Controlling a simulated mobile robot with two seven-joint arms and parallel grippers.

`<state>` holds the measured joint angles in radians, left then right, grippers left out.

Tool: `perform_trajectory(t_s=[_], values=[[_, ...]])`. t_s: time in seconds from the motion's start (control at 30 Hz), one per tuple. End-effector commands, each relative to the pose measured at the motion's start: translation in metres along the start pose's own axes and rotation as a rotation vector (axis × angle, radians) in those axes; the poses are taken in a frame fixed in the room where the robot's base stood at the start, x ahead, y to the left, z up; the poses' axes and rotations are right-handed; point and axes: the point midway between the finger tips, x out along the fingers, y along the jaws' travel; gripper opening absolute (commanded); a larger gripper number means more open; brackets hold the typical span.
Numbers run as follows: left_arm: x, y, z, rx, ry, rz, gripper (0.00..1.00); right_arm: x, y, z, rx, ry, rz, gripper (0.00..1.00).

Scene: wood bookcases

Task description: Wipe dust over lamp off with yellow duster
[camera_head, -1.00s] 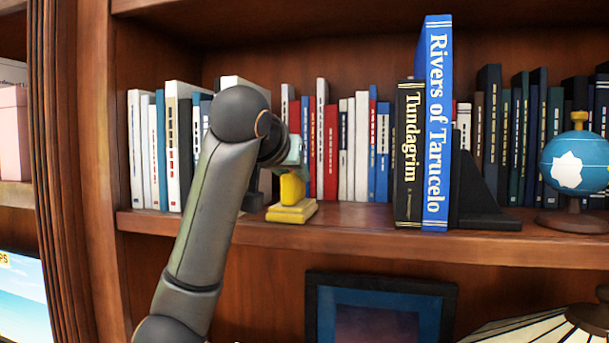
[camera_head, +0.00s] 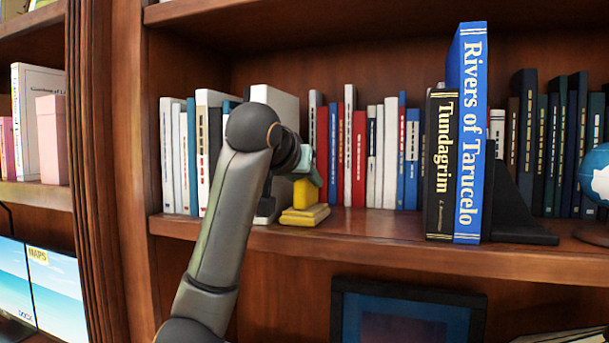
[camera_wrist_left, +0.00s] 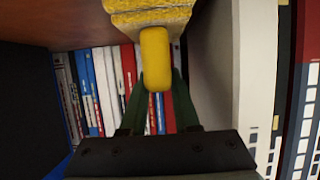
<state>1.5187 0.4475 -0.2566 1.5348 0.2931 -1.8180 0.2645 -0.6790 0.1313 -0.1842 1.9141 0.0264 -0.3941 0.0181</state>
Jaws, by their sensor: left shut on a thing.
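My left gripper (camera_head: 300,178) is shut on the yellow duster (camera_head: 306,216), at the front of the book shelf. In the left wrist view, the green fingers of my left gripper (camera_wrist_left: 158,100) close around the duster's rounded yellow handle (camera_wrist_left: 155,58). The duster's rough yellow pad (camera_wrist_left: 150,17) points away from the gripper. In the head view the duster is just above the shelf board; I cannot tell whether it touches. Only a sliver of the lamp's shade (camera_head: 565,338) shows at the bottom right edge. No dust can be made out. My right gripper is not in view.
Rows of books stand behind the duster on the shelf (camera_head: 380,232). Two tall books, black (camera_head: 440,165) and blue (camera_head: 468,140), stand right of it by a black bookend (camera_head: 515,205). A blue globe (camera_head: 598,175) is at the right edge. A framed picture (camera_head: 405,310) is below.

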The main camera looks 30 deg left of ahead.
Motion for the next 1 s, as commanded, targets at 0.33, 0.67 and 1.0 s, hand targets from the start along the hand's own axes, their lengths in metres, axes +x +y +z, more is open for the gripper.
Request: perform_trajectory(t_s=[0.33, 0.67, 1.0], values=[[0.000, 0.023, 0.000, 0.002, 0.003, 0.003, 0.00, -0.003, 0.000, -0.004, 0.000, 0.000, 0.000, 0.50], [0.001, 0.038, 0.002, 0.001, 0.002, 0.003, 0.00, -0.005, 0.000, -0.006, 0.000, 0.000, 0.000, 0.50], [0.001, 0.066, 0.003, 0.002, 0.000, 0.003, 0.00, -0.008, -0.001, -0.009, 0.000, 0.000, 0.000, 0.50]])
